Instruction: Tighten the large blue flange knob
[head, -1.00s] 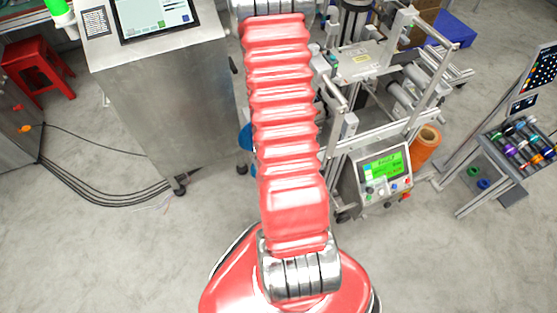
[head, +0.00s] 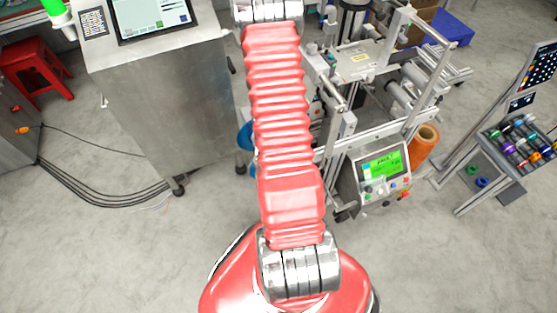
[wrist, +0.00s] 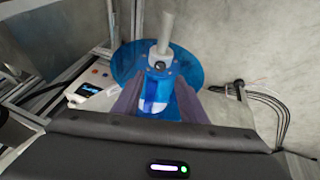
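In the wrist view a large blue flange disc (wrist: 122,62) stands on a pale shaft (wrist: 166,32), with a dark-centred hub in front. A blue knob (wrist: 158,84) sticks out from the hub toward me. My gripper (wrist: 160,92) has its two purple-grey fingers on either side of the knob, apart from each other. Whether they touch its sides is unclear. In the head view only a sliver of the blue disc (head: 245,135) shows behind my red arm, and my gripper is out of view.
A machine frame with a green-screen control box (head: 382,178) stands right of my arm. A steel cabinet (head: 160,105) stands left, with cables (head: 105,200) on the floor. An orange roll (head: 424,146) and a rack of coloured spools (head: 522,142) are farther right.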

